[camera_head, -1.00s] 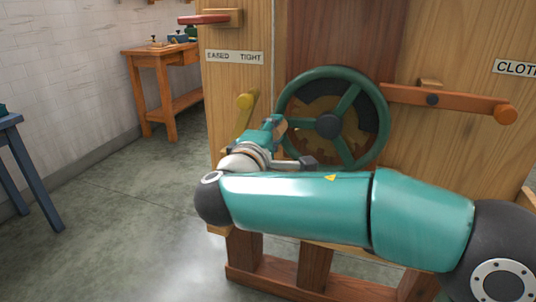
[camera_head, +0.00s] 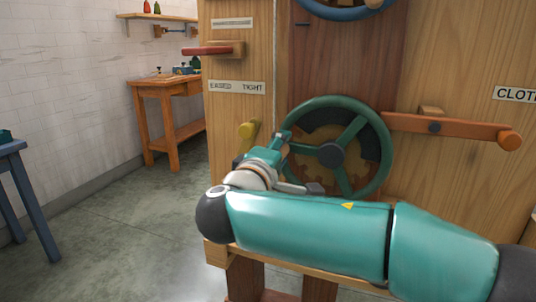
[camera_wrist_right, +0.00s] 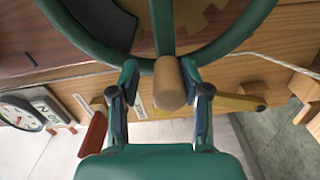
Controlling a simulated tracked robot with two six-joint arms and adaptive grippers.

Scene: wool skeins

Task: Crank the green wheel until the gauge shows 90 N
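The green wheel (camera_head: 384,122) stands upright on the wooden cabinet in the head view, with spokes and a dark hub. Its rim also shows in the wrist view (camera_wrist_right: 262,12). My right gripper (camera_head: 281,151) is at the left side of the wheel. In the wrist view my right gripper (camera_wrist_right: 160,72) has its fingers apart, on either side of the wheel's tan cylindrical handle (camera_wrist_right: 171,86); a gap shows at the left finger. A round white dial (camera_wrist_right: 18,115) is at the left edge of the wrist view; its reading is too small to tell. My left gripper is out of view.
An orange lever (camera_head: 460,128) sticks out right of the wheel. A yellow lever (camera_head: 247,136) is close to my right gripper on the left. A red handle (camera_head: 207,51) and a blue ring (camera_head: 345,12) are higher up. Open floor lies left.

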